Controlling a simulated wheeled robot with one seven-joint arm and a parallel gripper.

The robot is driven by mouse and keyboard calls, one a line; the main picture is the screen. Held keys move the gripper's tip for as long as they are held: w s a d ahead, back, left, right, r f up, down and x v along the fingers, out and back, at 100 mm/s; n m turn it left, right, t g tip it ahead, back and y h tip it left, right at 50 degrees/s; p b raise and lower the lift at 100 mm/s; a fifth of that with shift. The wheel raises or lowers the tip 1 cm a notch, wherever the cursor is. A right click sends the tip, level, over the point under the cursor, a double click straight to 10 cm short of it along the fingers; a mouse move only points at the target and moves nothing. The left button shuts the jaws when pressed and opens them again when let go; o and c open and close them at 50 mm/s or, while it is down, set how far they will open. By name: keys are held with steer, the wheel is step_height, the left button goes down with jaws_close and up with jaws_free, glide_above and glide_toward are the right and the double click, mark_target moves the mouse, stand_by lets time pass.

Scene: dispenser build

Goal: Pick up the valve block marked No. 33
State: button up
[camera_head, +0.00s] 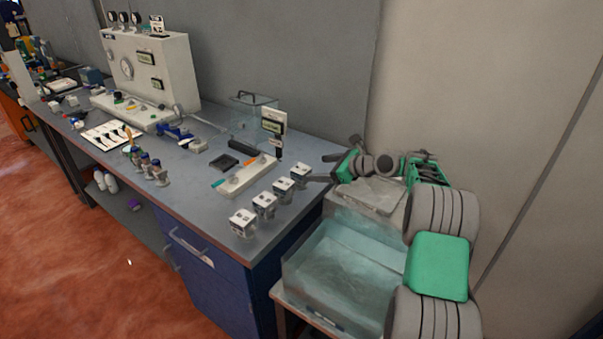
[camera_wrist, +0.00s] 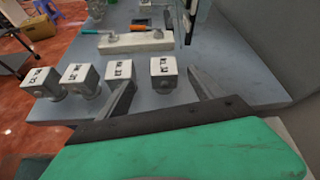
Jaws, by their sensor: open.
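Several white cube-shaped valve blocks with dark printed labels stand in a row on the bench. The labels are too small to read for certain, so I cannot tell which is No. 33. In the head view they run from the front block (camera_head: 243,222) through two middle blocks (camera_head: 264,205) (camera_head: 283,188) to the rear block (camera_head: 299,174). My gripper (camera_head: 319,168) is open and empty beside the rear block. In the wrist view that block (camera_wrist: 164,72) shows between the open fingers (camera_wrist: 163,80), ahead of them. Another block (camera_wrist: 120,72) is just left of the left finger.
A pale bar-shaped fixture (camera_head: 248,176) with orange- and teal-handled tools lies behind the row. A small sign stand (camera_head: 273,130) and a clear box (camera_head: 252,115) are near the wall. A dark tray (camera_head: 228,162) is left of the fixture.

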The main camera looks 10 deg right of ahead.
mark_target(304, 170)
steer(key=w+a+f, duration=0.1)
steer(key=w, duration=0.1)
steer(key=w+a+f+m+p, duration=0.1)
steer(key=f, duration=0.1)
steer(key=w+a+f+m+p, duration=0.1)
steer(key=w+a, duration=0.1)
steer(key=shift+w+f+y, duration=0.15)
steer(key=shift+w+y, duration=0.2)
steer(key=shift+y, duration=0.05)
steer(key=shift+t, duration=0.3)
steer(key=shift+d, duration=0.1)
steer(key=shift+c, duration=0.2)
jaws_close()
stand_by(0.3)
